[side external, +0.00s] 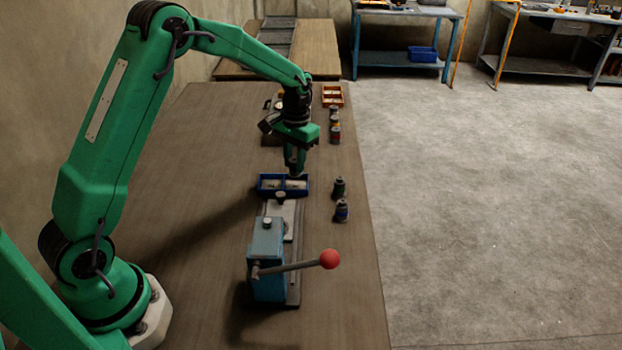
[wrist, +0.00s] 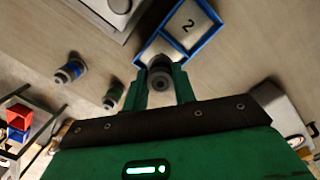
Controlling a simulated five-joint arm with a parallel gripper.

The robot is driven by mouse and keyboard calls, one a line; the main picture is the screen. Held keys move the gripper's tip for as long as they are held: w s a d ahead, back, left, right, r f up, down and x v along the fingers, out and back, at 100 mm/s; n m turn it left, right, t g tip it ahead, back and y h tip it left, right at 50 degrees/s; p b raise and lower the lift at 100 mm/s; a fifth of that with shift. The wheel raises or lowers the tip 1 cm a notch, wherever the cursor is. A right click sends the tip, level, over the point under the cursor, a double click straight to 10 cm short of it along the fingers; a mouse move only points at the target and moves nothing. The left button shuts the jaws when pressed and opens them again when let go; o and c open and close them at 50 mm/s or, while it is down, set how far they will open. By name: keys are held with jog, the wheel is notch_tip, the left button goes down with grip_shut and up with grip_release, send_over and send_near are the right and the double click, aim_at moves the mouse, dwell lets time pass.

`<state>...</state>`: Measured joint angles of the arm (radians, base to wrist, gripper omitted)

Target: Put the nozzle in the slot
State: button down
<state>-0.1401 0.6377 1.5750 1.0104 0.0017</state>
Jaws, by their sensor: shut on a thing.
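My gripper (wrist: 160,90) is shut on the nozzle (wrist: 160,72), a dark grey round piece with a hole in its end, between the two green fingers. In the side view my gripper (side external: 296,164) points down just above a blue tray (side external: 264,190) with light-floored compartments. In the wrist view the tray's blue rim (wrist: 208,42) lies just beyond the nozzle, and one compartment shows the number 2. The nozzle covers part of the tray's near corner. I cannot tell whether the nozzle touches the tray.
A blue lever press (side external: 266,245) with a red ball handle (side external: 329,259) stands in front of the tray. The table's left side is clear.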

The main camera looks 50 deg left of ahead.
jog(key=shift+f, duration=2)
jog(key=shift+f, duration=0.1)
jog(key=c, duration=1.1)
grip_release()
jog(key=shift+c, duration=0.2)
jog(key=r, duration=0.8)
jog(key=w+r, duration=0.1)
jog(key=r, duration=0.3)
jog(key=shift+r, duration=0.1)
jog(key=shift+r, duration=0.1)
